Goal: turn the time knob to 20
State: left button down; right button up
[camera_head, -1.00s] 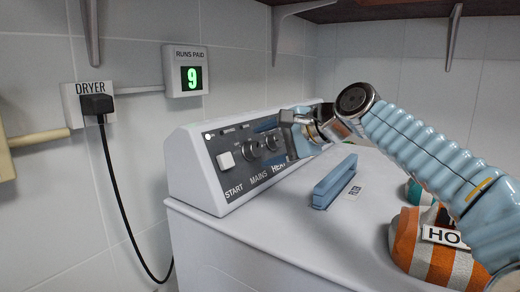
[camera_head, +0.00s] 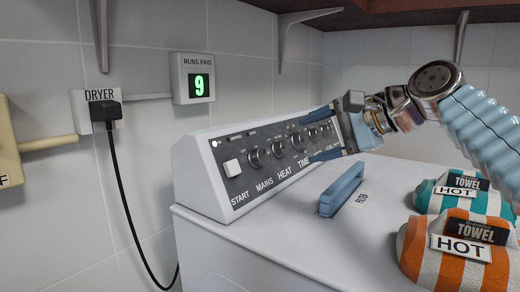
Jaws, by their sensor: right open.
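The dryer's slanted control panel (camera_head: 240,142) carries a row of dark round knobs. The time knob (camera_head: 297,141) is third after the start button, above the TIME label (camera_head: 304,162); its pointer setting is too small to read. My right gripper (camera_head: 314,136) is open at the right part of the panel. Its blue fingers lie above and below the knobs just right of the time knob. I cannot tell whether they touch the panel. The time knob shows uncovered to the left of the fingers. My left gripper is out of view.
A blue filter handle (camera_head: 342,190) stands on the white dryer top (camera_head: 290,222) below the gripper. Orange (camera_head: 418,258) and teal (camera_head: 428,198) striped towels labelled HOT lie at the right. The start button (camera_head: 232,168) is at the panel's left. A counter (camera_head: 199,86) reads 9.

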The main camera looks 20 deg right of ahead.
aim_at(300, 141)
jog(key=k+j, duration=0.8)
jog(key=j, duration=0.1)
